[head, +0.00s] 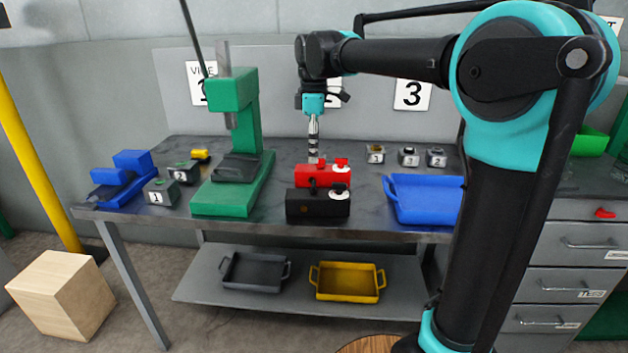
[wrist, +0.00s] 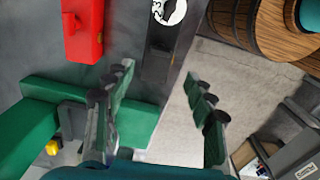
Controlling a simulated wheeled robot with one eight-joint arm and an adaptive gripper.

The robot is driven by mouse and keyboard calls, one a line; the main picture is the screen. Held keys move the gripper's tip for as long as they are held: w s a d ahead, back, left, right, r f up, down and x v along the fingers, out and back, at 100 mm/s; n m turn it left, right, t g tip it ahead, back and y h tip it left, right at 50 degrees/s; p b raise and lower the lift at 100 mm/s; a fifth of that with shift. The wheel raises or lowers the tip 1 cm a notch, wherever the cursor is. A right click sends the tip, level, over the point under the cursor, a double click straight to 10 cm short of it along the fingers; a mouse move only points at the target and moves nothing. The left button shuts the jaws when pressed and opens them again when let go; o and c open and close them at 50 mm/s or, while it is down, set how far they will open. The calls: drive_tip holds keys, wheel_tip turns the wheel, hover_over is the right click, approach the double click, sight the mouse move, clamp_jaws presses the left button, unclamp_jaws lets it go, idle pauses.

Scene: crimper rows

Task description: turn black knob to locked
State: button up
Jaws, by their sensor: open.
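A black box (head: 315,208) stands near the front edge of the bench, with a white dial (head: 339,189) and a small dark knob at its right end. In the wrist view the black box (wrist: 160,62) lies ahead of the fingers, and its numbered white dial (wrist: 172,10) is cut by the top edge. The knob's setting cannot be read. My gripper (head: 314,152) points down above the bench, by the red box behind the black one. In the wrist view its fingers (wrist: 160,88) are apart with nothing held between them.
A red box (head: 312,176) with a similar dial stands just behind the black box. A green press (head: 232,135) stands to the left, a blue tray (head: 398,213) to the right. Small numbered blocks (head: 409,157) sit at the back. The bench between box and tray is clear.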

sight(314, 183)
wheel_tip(314, 183, down, 10)
drive_tip(key=shift+r, duration=0.1)
idle(0.4)
drive_tip(key=c, duration=1.2)
drive_tip(key=shift+o, duration=0.2)
